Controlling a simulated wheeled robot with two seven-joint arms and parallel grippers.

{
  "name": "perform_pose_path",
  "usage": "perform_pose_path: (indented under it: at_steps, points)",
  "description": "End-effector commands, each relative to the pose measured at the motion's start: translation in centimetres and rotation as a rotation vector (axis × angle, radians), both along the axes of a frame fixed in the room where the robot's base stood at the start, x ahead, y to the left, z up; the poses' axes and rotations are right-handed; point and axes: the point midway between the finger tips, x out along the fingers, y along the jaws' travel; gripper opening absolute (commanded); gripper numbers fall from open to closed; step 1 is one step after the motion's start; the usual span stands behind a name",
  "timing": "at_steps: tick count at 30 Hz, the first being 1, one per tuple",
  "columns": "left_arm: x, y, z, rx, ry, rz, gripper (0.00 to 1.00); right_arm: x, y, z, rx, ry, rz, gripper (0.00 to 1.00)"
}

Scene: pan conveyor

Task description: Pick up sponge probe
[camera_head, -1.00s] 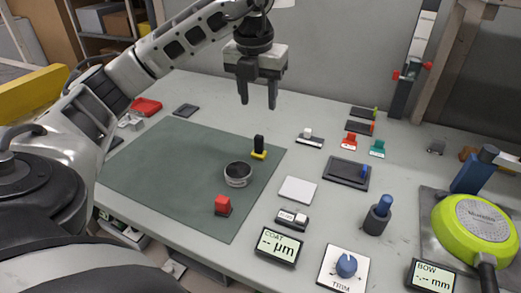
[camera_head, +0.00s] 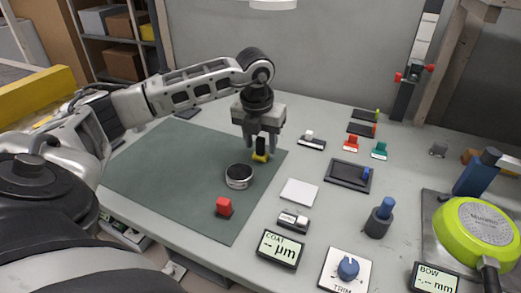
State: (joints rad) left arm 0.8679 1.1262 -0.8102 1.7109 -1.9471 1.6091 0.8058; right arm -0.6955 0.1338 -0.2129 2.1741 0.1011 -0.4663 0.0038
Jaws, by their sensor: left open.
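The sponge probe is most likely the small piece with a black upright handle and a yellow base (camera_head: 260,157), standing on the green mat (camera_head: 160,172) near its right edge. My left gripper (camera_head: 262,153) points straight down over it, with its open fingers on either side of the black handle. I cannot tell whether the fingers touch it. The yellow base shows just below the fingertips. My right gripper is not in view.
A round metal cup (camera_head: 239,177) and a red block (camera_head: 224,207) stand nearby on the mat. A white pad (camera_head: 299,192), a dark tray (camera_head: 348,175) and a blue-topped post (camera_head: 379,218) are to the right. A green pan (camera_head: 474,234) lies at far right.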

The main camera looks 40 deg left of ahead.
Motion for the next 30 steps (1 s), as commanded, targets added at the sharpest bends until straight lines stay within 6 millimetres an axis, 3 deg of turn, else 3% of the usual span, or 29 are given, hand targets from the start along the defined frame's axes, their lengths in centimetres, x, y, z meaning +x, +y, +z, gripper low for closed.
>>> perform_pose_path:
  at_steps: [4,5,9,22,28,30]
  points:
    - [0.0,0.0,0.0,0.0,0.0,0.0,0.45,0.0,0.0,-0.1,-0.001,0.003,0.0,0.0]
    - [0.0,0.0,0.0,0.0,0.0,0.0,0.4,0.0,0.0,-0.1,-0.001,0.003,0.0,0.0]
    - [0.0,0.0,0.0,0.0,0.0,0.0,0.01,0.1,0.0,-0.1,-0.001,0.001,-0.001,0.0]
    - [0.0,0.0,0.6,0.0,-0.002,0.0,0.0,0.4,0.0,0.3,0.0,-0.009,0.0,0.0]
    - [0.1,0.0,3.0,-0.001,-0.006,0.0,0.0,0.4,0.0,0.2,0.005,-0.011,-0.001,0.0]
    - [-0.2,-0.9,4.2,-0.002,-0.005,-0.005,0.0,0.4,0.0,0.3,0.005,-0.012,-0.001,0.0]
